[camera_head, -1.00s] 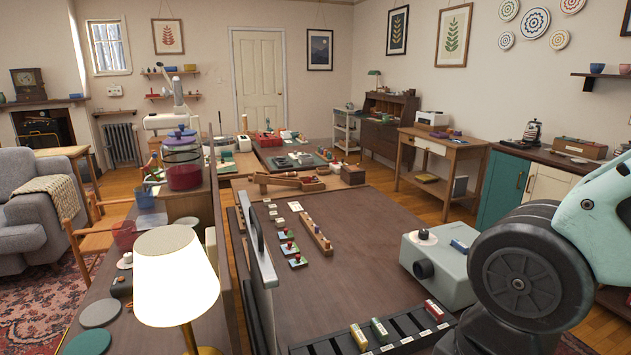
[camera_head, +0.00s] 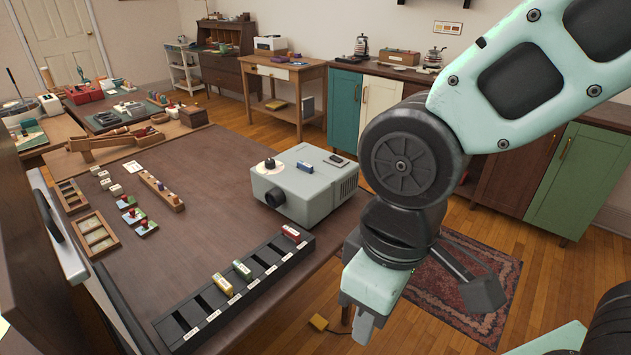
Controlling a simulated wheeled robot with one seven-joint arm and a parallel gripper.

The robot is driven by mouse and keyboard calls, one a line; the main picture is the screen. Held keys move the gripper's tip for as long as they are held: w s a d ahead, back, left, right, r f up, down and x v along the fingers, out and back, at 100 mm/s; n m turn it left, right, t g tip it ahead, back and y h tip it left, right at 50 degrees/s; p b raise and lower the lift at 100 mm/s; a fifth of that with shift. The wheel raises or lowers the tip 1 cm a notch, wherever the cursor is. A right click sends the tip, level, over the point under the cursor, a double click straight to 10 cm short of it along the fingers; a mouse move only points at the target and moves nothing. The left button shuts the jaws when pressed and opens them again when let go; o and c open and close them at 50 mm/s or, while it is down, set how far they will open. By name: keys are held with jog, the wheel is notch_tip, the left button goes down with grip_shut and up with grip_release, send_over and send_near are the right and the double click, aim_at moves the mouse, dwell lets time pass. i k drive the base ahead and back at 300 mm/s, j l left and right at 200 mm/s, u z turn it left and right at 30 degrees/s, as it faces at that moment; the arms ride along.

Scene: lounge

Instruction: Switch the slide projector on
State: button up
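The slide projector (camera_head: 318,198) is a light grey box on the brown table (camera_head: 200,240), right of the table's middle. Its dark round lens (camera_head: 275,197) faces the front left. On its top are a white disc with a black knob (camera_head: 268,165), a small blue piece (camera_head: 305,167) and dark flat parts (camera_head: 340,160). I cannot tell whether it is on; no light shows at the lens. My gripper (camera_head: 364,326) hangs pointing down, right of the table's near edge and apart from the projector. Its fingers are small and seen from one side, so its opening is unclear.
A black slotted rack (camera_head: 208,318) holding several small coloured boxes lies in front of the projector. Wooden frames (camera_head: 96,233) and a wooden peg strip (camera_head: 160,190) lie on the left.

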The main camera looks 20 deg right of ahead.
aim_at(334, 158)
jog(key=i+l+u, duration=0.2)
jog(key=i, duration=0.35)
jog(key=i+l+u, duration=0.25)
jog(key=i, duration=0.25)
jog(key=l, duration=0.1)
